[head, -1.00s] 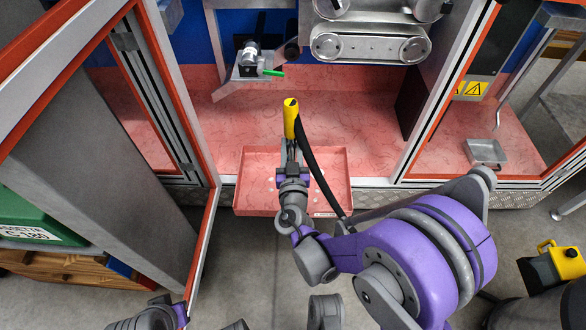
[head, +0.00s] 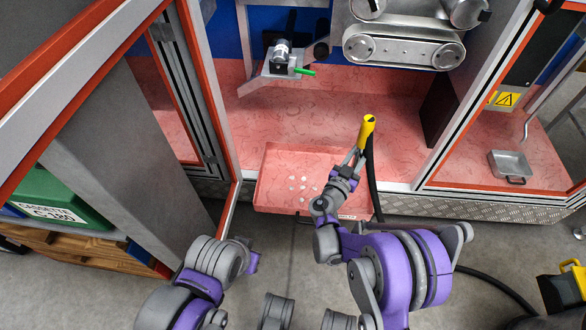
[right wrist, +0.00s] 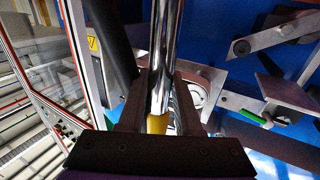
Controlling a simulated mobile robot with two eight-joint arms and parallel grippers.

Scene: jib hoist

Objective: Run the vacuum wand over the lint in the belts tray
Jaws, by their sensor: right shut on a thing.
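The vacuum wand has a yellow handle (head: 367,132) with a black hose beside it. My right gripper (head: 357,156) is shut on the wand, over the right back part of the tray. The right wrist view shows the shiny metal tube (right wrist: 166,50) and a piece of yellow between the fingers (right wrist: 158,112). The wand's nozzle end is not clearly visible. The pinkish-red belts tray (head: 275,160) sticks out at the front of the machine. Several white lint bits (head: 303,188) lie in its middle, left of the gripper. My left arm shows at the lower left; its fingers are out of view.
Above the tray are a bracket with a green-tipped part (head: 305,71) and a belt roller unit (head: 403,50). An open orange-edged door (head: 229,208) stands at the left. The black hose (head: 500,292) trails across the floor.

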